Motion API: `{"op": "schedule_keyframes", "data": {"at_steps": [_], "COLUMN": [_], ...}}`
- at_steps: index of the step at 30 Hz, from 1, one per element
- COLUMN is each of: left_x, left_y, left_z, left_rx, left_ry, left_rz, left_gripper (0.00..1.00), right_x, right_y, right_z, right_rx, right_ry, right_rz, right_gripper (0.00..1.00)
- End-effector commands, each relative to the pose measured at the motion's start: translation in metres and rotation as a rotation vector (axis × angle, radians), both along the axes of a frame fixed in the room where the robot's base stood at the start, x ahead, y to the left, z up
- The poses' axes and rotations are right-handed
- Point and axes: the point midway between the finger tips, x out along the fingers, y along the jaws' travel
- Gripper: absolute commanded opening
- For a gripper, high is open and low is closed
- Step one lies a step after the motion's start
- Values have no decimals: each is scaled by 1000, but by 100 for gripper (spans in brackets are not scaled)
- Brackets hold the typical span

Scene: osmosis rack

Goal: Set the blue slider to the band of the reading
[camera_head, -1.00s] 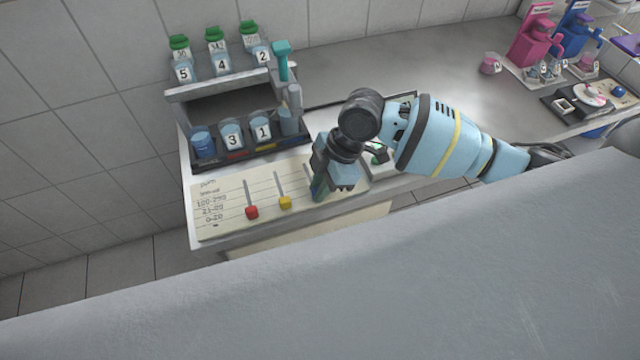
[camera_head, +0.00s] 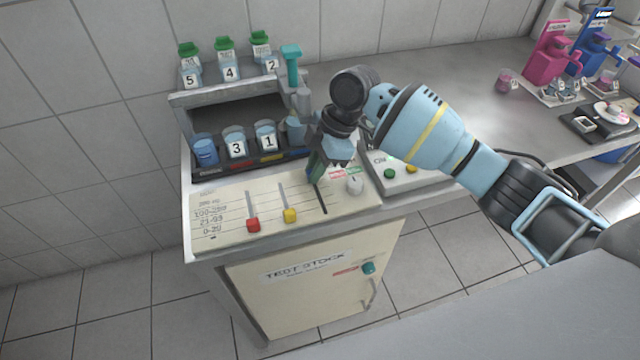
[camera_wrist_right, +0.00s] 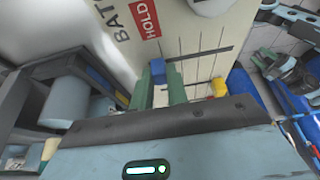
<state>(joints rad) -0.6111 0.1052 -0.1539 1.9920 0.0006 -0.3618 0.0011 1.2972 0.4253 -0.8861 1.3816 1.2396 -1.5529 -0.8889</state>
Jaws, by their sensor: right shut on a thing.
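The blue slider (camera_wrist_right: 173,73) shows between the green fingertips in the right wrist view. My right gripper (camera_head: 315,172) is shut on it at the upper part of the rightmost slot (camera_head: 323,200), and the slot below is bare. The gripper hides the slider in the head view; its fingers also show in the wrist view (camera_wrist_right: 162,84). The red slider (camera_head: 253,225) and yellow slider (camera_head: 290,216) sit low in their slots. My left gripper is not in view.
A cabinet (camera_head: 310,285) is below.

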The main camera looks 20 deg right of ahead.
Motion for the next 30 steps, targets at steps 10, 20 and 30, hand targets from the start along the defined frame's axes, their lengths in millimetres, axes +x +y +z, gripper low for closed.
{"op": "schedule_keyframes", "data": {"at_steps": [10, 20, 30], "left_x": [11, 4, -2], "left_y": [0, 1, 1], "left_z": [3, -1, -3], "left_rx": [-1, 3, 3], "left_ry": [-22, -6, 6], "left_rz": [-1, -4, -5], "left_gripper": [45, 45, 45], "right_x": [7, 7, 7], "right_y": [0, 0, -4], "right_z": [-1, 0, 13], "right_rx": [0, 1, 1], "right_ry": [0, -1, -2], "right_rz": [-3, -1, 0], "right_gripper": [0, 38, 38]}}
